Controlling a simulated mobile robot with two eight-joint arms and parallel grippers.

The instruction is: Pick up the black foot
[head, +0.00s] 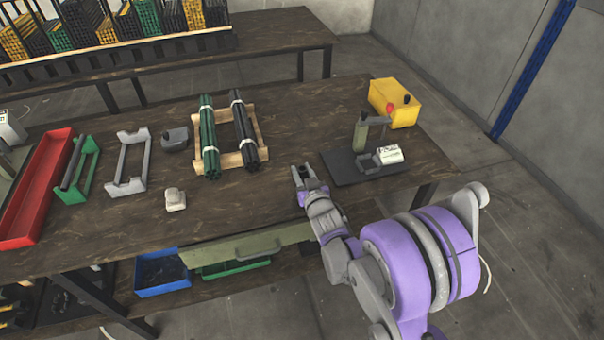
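A small dark grey, nearly black block (175,138), which looks like the black foot, sits on the brown workbench (240,205) left of the bundled rods. My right gripper (304,172) is low over the bench, near its front edge, to the right of the rods and well apart from the dark block. Its two fingers are spread with nothing visible between them. My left gripper is not in view.
A cream block (175,200) sits in front of the dark one. Green and black rod bundles lie on a wooden rack (258,134), between the dark block and my gripper. A grey stand (130,160) is left; a press (361,135) is right.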

